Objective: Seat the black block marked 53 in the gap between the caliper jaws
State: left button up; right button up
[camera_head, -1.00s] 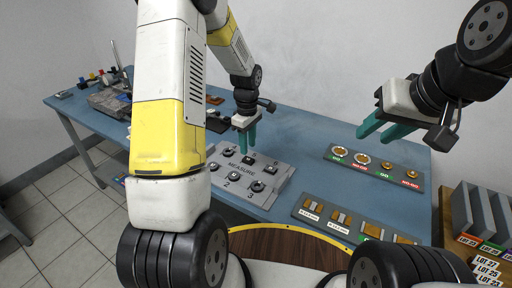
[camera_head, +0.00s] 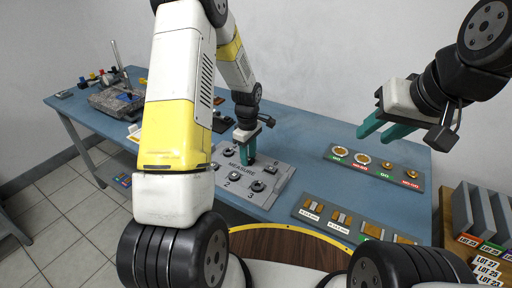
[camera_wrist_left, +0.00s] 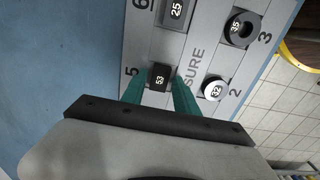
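The black block marked 53 (camera_wrist_left: 160,77) sits at position 5 of the grey MEASURE tray (camera_wrist_left: 200,20). My left gripper (camera_head: 249,160) is lowered over the tray; in the left wrist view its green fingers (camera_wrist_left: 160,88) stand either side of the block. They look open, with little clearance; contact is unclear. In the head view the block is hidden behind the fingers. My right gripper (camera_head: 385,122) is open and empty, above the table's right side. The caliper jaws cannot be made out clearly; a grey fixture with an upright post (camera_head: 118,98) stands at the far left.
Other pieces sit close by on the tray: one marked 25 (camera_wrist_left: 176,9), one marked 32 (camera_wrist_left: 215,89) and one marked 35 (camera_wrist_left: 240,29). A gauge-ring board (camera_head: 374,167) and a plate board (camera_head: 345,220) lie right.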

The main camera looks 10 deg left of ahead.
pick_arm(q)
grip_shut()
jog(key=shift+r, duration=2.55)
